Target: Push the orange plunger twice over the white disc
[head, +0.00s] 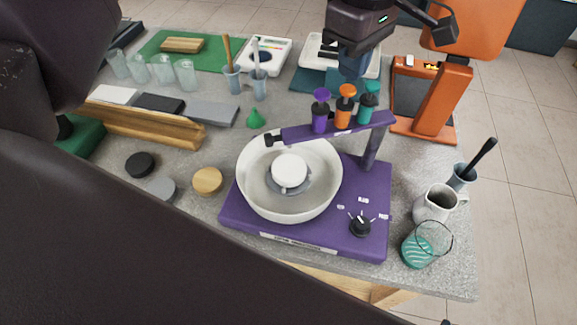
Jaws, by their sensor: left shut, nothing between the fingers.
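The orange plunger (345,107) stands upright on a purple arm, between a purple plunger (320,112) on its left and a teal plunger (368,103) on its right. The white disc (289,168) sits on a grey holder in the middle of a white bowl, to the left of and nearer than the orange plunger. My left gripper (352,72) points down from the top of the head view, just above the orange plunger's top in the picture. It is shut and empty. I cannot tell whether it touches the plunger. My right gripper is not in view.
The purple arm (300,133) is carried by a post on a purple base with a black knob (360,225). An orange machine (437,105) stands at the back right. A white jug (436,204) and a teal-patterned glass (420,248) stand near the right edge.

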